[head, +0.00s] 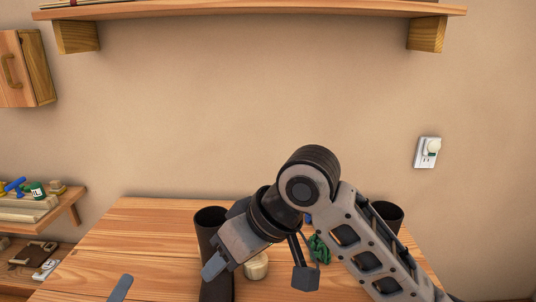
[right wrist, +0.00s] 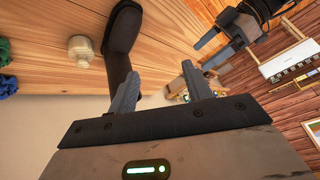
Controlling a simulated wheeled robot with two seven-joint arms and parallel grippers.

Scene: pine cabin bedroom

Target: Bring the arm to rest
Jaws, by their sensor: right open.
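My right arm comes in from the right in the head view and bends over the table. Its gripper (head: 213,268) points down to the left, above the wooden table (head: 150,232). In the right wrist view, the right gripper (right wrist: 160,70) has its two fingers apart with nothing between them. A fingertip of my left gripper (head: 120,288) shows at the bottom left. In the wrist view, the left gripper (right wrist: 207,54) has its fingers apart and empty.
A cream round pot (head: 256,267) and a green item (head: 319,250) are on the table near my right arm. A wall shelf (head: 250,8) runs above; a side shelf (head: 60,210) with small things is left. The table's left part is clear.

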